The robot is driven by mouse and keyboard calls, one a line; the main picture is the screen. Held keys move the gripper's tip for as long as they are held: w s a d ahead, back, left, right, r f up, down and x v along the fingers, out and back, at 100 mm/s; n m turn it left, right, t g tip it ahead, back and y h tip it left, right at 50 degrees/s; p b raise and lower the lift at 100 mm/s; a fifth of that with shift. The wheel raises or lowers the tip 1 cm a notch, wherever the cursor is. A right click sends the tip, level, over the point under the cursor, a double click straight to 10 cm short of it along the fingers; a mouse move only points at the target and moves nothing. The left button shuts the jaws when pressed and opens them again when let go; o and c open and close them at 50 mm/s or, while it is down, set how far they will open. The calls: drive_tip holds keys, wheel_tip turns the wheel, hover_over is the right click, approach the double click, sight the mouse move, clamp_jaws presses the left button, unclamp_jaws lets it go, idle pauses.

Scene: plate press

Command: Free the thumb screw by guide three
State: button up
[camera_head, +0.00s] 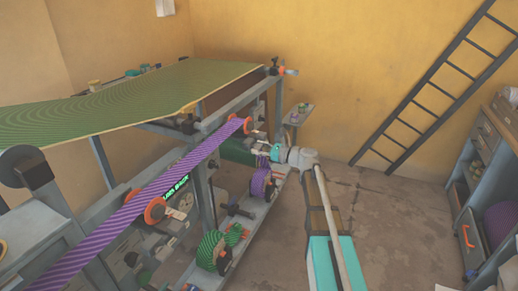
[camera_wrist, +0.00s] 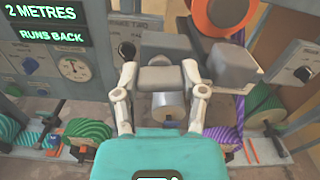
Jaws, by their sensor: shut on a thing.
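My gripper (camera_wrist: 160,67) is shut on a grey-brown rounded piece (camera_wrist: 160,80), with one finger at each end of it. In the head view my gripper (camera_head: 263,151) is beside the machine's lower frame, under the purple striped strip. I cannot tell for certain whether the held piece is the thumb screw. A panel label (camera_wrist: 138,24) behind the fingers is only partly readable and seems to end in "TWO". An orange guide roller (camera_wrist: 214,14) is above and right of the gripper. I cannot read a guide three label.
A grey block (camera_wrist: 232,64) is close by the right finger. Green (camera_wrist: 94,131) and purple (camera_wrist: 222,135) striped rolls lie below. A lit display (camera_wrist: 40,14) reads "2 METRES" and "RUNS BACK". A purple strip (camera_head: 95,221) crosses the machine. Floor (camera_head: 410,220) is clear at right.

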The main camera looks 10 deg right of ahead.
drive_tip(key=n, duration=1.9)
drive_tip(key=shift+n, duration=0.4)
drive_tip(key=n, duration=0.6)
drive_tip(key=shift+s+f+n, duration=0.1)
drive_tip(key=shift+n, duration=0.3)
drive_tip(key=shift+a, duration=0.1)
drive_tip(key=o, duration=1.2)
drive_tip(key=shift+c, duration=0.2)
